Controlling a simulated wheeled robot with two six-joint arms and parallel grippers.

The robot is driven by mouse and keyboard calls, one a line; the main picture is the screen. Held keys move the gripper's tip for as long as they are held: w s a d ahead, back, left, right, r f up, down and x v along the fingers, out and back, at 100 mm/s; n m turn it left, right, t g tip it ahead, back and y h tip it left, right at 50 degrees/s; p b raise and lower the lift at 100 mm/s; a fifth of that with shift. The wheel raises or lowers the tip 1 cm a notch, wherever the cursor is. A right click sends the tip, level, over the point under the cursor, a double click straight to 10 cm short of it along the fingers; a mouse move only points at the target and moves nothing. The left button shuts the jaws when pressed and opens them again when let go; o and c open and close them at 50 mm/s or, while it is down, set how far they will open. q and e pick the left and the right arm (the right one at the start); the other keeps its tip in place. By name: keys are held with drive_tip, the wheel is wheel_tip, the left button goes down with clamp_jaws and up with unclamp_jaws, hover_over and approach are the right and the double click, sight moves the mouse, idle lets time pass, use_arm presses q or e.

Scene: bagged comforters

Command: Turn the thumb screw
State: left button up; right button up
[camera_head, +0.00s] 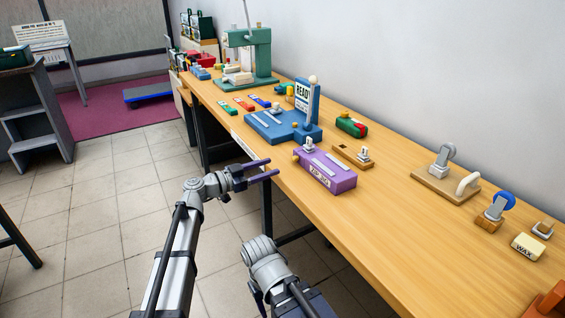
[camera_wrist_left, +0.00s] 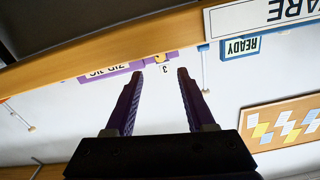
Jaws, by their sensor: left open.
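The purple zip jig (camera_head: 326,172) sits at the table's front edge with a small brass knob (camera_head: 296,158), which looks like the thumb screw, on its left end. My left gripper (camera_head: 275,169) is open and empty, just left of the jig and apart from it, fingers pointing toward it. In the left wrist view, which is upside down, the open fingers (camera_wrist_left: 156,75) point toward the purple jig (camera_wrist_left: 112,71), and the brass knob (camera_wrist_left: 160,58) shows just beyond the fingertips. My right arm shows at the bottom of the head view, but its jaws cannot be made out.
A blue fixture (camera_head: 272,127) with a READY sign (camera_head: 302,95) stands behind the jig. A small wooden block with a metal clamp (camera_head: 362,155) lies to its right. A green press (camera_head: 249,55) stands farther back.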

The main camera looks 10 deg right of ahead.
sight(292, 160)
use_arm(q)
drive_tip(key=x, duration=0.7)
drive_tip(key=shift+w+d, duration=0.1)
drive_tip(key=shift+d, duration=0.1)
clamp_jaws()
idle(0.5)
